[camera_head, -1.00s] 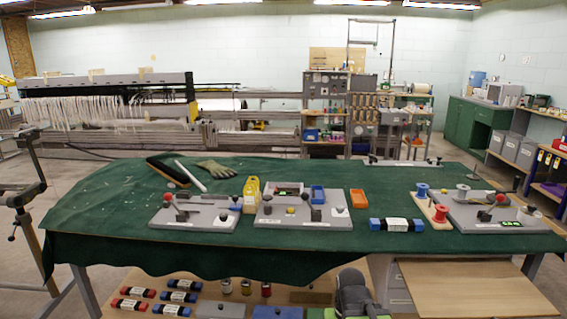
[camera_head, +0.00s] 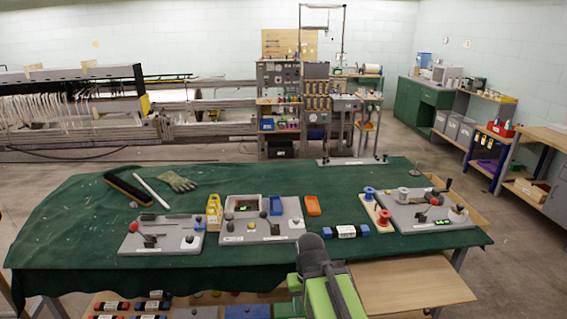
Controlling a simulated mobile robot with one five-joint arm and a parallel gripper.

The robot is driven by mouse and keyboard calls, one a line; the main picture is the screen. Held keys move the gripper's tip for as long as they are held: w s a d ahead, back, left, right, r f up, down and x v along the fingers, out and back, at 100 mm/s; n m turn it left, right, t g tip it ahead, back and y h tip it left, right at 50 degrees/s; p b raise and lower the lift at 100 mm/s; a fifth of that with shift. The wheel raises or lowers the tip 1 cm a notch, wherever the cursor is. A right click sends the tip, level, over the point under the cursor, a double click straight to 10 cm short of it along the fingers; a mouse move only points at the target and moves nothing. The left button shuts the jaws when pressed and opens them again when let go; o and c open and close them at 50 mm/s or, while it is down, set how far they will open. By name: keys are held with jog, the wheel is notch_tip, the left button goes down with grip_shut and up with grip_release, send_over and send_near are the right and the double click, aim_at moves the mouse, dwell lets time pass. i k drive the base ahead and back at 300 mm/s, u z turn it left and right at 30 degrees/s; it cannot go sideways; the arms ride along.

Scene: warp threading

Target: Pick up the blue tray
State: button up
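The blue tray (camera_head: 276,205) is a small open bin. It sits at the back right of a grey work board (camera_head: 262,234) on the green-covered table (camera_head: 110,208). An orange bin (camera_head: 312,205) stands just to its right. Part of my arm, dark grey and green, rises from the bottom of the picture in front of the table, apart from the tray. No gripper fingers can be made out.
A yellow holder (camera_head: 213,212) and another grey board (camera_head: 160,236) lie left of the tray. A wooden panel (camera_head: 410,284) is low at the front right.

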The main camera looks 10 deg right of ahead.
aim_at(275, 204)
jog(key=z, duration=1)
jog(key=i, duration=0.95)
jog(key=u, duration=0.7)
